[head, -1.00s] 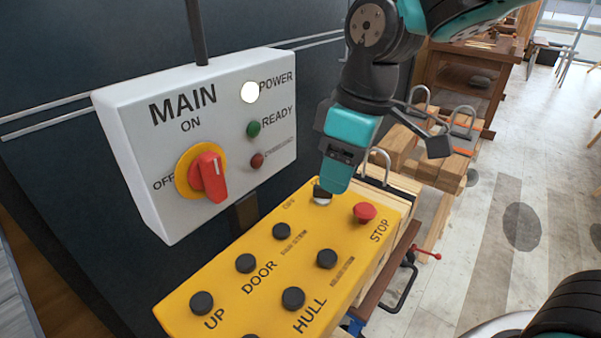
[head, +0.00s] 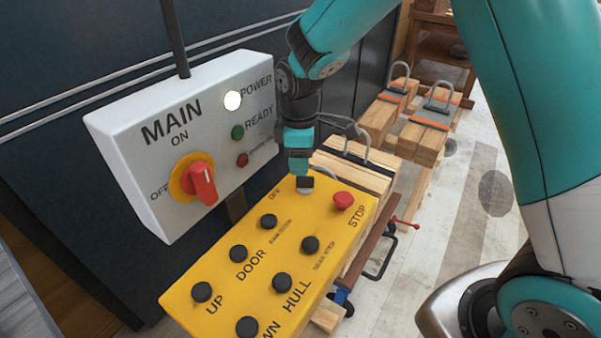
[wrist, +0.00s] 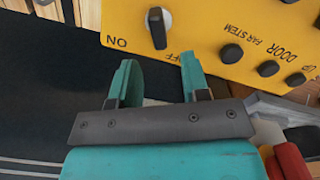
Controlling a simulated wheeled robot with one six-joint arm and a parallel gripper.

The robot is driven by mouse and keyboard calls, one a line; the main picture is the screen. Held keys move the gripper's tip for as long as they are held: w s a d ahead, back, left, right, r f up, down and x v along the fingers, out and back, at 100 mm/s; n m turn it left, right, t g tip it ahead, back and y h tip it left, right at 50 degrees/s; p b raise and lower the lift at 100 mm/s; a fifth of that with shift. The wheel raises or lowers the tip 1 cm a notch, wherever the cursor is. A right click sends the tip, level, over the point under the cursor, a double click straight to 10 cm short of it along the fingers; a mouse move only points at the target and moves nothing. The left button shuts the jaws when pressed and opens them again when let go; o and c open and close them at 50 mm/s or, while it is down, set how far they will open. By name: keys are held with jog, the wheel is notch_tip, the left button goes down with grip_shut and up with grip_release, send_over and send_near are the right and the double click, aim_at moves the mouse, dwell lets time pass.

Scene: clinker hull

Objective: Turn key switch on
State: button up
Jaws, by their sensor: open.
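The key switch (wrist: 157,27) is a black handle on a silver round base on the yellow panel (wrist: 270,25). ON and OFF are printed to either side of it in the wrist view. The handle stands nearly upright in that picture, tilted slightly. In the head view the switch (head: 306,187) shows at the panel's far end, just below my gripper (head: 299,171). In the wrist view my gripper (wrist: 158,68) is open and empty, its two teal fingers apart. The fingertips are short of the switch in the picture, and I see no contact.
A red STOP button (head: 343,201) sits right of the key switch. Several black buttons (head: 268,221) cover the panel. The white MAIN box (head: 130,150) with its red rotary handle (head: 203,185) stands at left. Clamped timber (head: 350,178) lies behind the panel.

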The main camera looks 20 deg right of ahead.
aim_at(300, 178)
notch_tip(300, 178, down, 6)
jog(key=shift+r+p, duration=0.15)
jog(key=shift+p, duration=0.3)
grip_shut()
